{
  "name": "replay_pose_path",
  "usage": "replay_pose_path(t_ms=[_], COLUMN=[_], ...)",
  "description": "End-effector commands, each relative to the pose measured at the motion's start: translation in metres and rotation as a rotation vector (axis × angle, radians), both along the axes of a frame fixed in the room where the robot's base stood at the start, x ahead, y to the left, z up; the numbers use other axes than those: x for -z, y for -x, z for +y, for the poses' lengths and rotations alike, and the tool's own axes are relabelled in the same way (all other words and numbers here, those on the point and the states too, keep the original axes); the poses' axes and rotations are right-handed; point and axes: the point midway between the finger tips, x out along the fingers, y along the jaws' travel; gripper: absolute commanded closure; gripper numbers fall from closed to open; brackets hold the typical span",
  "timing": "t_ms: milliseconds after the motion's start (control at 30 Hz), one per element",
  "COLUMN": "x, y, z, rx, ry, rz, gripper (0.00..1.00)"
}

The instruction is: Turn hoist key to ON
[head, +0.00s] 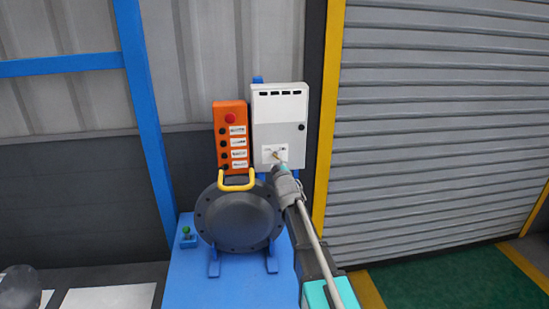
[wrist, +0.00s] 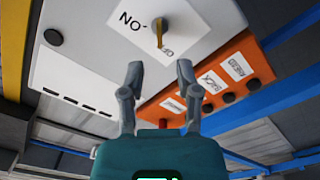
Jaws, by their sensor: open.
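The key (wrist: 159,34) is a brass-coloured piece in a round switch on a white label (wrist: 120,45). In the wrist view, its handle points down toward the lettering that looks like OFF; ON reads upside down to its left. The switch is on the front of a pale grey box (head: 280,100), and the key (head: 276,155) shows small in the head view. My gripper (wrist: 160,76) is open and empty, with its two fingertips just short of the key and apart from it. In the head view my gripper (head: 281,168) is in front of the box's lower part.
An orange button box (head: 230,140) with a red button is left of the grey box. A dark round flanged shell (head: 238,222) with a yellow handle (head: 237,181) stands below on a blue bench (head: 205,285). A yellow post (head: 328,110) and grey shutter (head: 440,120) are at right.

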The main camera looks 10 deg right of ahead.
Motion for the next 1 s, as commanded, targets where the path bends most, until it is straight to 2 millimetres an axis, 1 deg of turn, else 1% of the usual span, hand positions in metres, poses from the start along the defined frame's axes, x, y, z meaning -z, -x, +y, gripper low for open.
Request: replay_pose_path(t_ms=[33,100,300,400,600,933,967,1000], x=[0.0,0.0,0.0,0.0,0.0,0.0,0.0,0.0], y=[-0.012,-0.023,-0.05,-0.059,-0.069,-0.069,-0.069,-0.069], z=[0.0,0.0,0.001,0.001,0.001,0.002,0.002,0.002], rx=[0.0,0.0,-0.001,-0.001,-0.001,-0.001,-0.001,-0.003], ry=[0.0,0.0,-0.001,-0.001,0.0,0.0,0.0,0.0], rz=[0.0,0.0,0.0,0.0,0.0,0.0,0.0,0.0], gripper=[0.57,0.57,0.57,0.57,0.57,0.57,0.61,0.68])
